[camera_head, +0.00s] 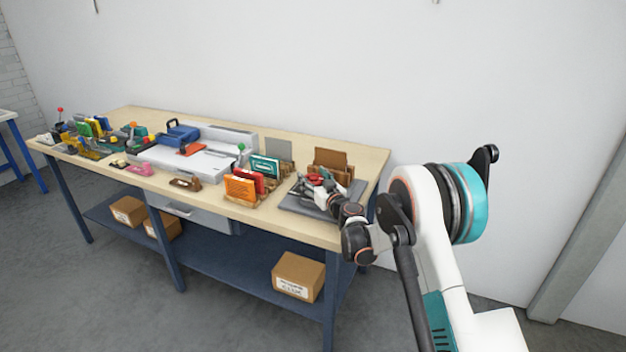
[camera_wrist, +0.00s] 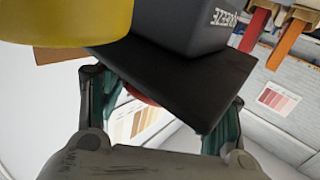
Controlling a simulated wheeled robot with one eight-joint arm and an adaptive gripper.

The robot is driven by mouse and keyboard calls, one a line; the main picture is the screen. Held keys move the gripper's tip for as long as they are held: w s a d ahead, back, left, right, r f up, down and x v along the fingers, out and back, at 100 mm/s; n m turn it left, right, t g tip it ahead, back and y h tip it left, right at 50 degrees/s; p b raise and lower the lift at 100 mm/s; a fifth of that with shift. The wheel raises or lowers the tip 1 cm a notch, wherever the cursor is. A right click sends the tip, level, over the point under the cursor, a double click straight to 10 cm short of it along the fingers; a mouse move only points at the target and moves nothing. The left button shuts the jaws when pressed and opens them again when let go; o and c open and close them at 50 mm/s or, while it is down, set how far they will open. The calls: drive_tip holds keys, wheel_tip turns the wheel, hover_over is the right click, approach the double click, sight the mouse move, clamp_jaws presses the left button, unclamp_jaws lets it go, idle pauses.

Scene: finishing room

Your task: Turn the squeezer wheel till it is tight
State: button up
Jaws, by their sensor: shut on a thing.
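The squeezer body (camera_wrist: 185,28) is a dark grey block with part of a "SQUEEZE" label, at the top of the wrist view. A black slab (camera_wrist: 190,75) below it crosses in front of my fingertips. My gripper (camera_wrist: 165,108) has its two teal-lined fingers spread on either side of a red piece (camera_wrist: 142,94), apparently the squeezer wheel, and is shut on it. Most of the wheel and the finger contacts are hidden behind the slab. In the head view my gripper (camera_head: 322,184) is small, low over the bench's right end; the wheel's turn is not readable.
A yellow rounded thing (camera_wrist: 70,22) fills the wrist view's top left. On the bench (camera_head: 345,155) stand orange and teal card racks (camera_head: 240,188), a brown rack (camera_head: 331,160) behind my gripper, and a white machine (camera_head: 190,160). A cardboard box (camera_head: 298,276) sits on the lower shelf.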

idle(0.8)
drive_tip(key=o, duration=1.1)
drive_tip(key=v, duration=1.2)
drive_tip(key=shift+d, duration=0.1)
